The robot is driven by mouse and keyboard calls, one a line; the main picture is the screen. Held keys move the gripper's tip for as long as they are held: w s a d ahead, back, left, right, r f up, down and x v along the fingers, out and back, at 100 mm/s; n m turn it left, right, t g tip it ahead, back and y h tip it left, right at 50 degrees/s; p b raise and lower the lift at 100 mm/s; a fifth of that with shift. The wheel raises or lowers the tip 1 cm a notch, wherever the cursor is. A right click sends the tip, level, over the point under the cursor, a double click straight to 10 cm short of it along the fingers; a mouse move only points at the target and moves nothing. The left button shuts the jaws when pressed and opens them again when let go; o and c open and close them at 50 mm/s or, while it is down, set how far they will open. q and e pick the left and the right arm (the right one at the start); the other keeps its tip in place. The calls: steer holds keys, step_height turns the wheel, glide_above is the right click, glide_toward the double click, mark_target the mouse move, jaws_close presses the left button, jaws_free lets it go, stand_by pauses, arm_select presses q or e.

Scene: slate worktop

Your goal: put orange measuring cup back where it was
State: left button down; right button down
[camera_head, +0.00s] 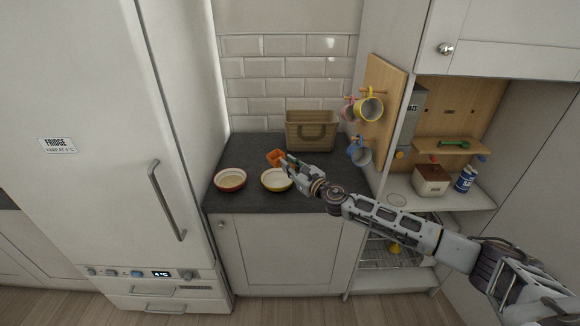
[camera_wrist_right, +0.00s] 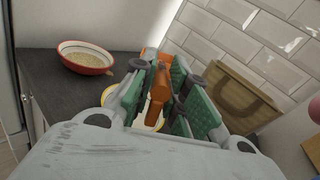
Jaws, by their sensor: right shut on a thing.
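The orange measuring cup (camera_head: 275,157) is held above the slate worktop, close to the yellow bowl. My right gripper (camera_head: 287,163) is shut on it. In the right wrist view the cup's orange handle (camera_wrist_right: 157,92) sits between the green-padded fingers of my right gripper (camera_wrist_right: 160,95); the fingers hide much of the cup. A red-rimmed bowl (camera_head: 230,180) with pale grains stands at the left of the worktop and also shows in the wrist view (camera_wrist_right: 86,57). A yellow-rimmed bowl (camera_head: 275,181) stands beside it, partly hidden by my gripper in the wrist view. My left gripper is not in view.
A tan basket (camera_head: 311,133) stands at the back of the worktop (camera_head: 250,148). Mugs hang on a wooden board (camera_head: 382,105) at the right. The fridge (camera_head: 110,130) bounds the left side. A shelf (camera_head: 445,197) with a box and a blue container is further right.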

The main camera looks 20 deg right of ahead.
steer(key=shift+d, duration=0.1)
steer(key=shift+w+d+r, duration=0.1)
steer(key=shift+d+r, duration=0.05)
steer(key=shift+r+h, duration=0.2)
steer(key=shift+h, duration=0.1)
steer(key=shift+s+a+r+m+t+h, duration=0.25)
steer(key=shift+s+a+r+m+h, duration=1.05)
steer(key=shift+r, duration=2.6)
steer(key=shift+s+a+r+n+t+h, duration=0.1)
steer(key=shift+s+a+r+t+h, duration=0.3)
steer(key=shift+s+r, duration=2.55)
steer(key=s+d+f+m+h, duration=0.1)
steer(key=s+f, duration=0.4)
steer(key=f, duration=0.6)
steer(key=s+d+f+h, duration=0.1)
steer(key=s+f, duration=0.4)
steer(key=f, duration=0.7)
steer(key=shift+s+d+f+m, duration=0.2)
steer(key=shift+d+m, duration=0.2)
steer(key=shift+d, duration=0.2)
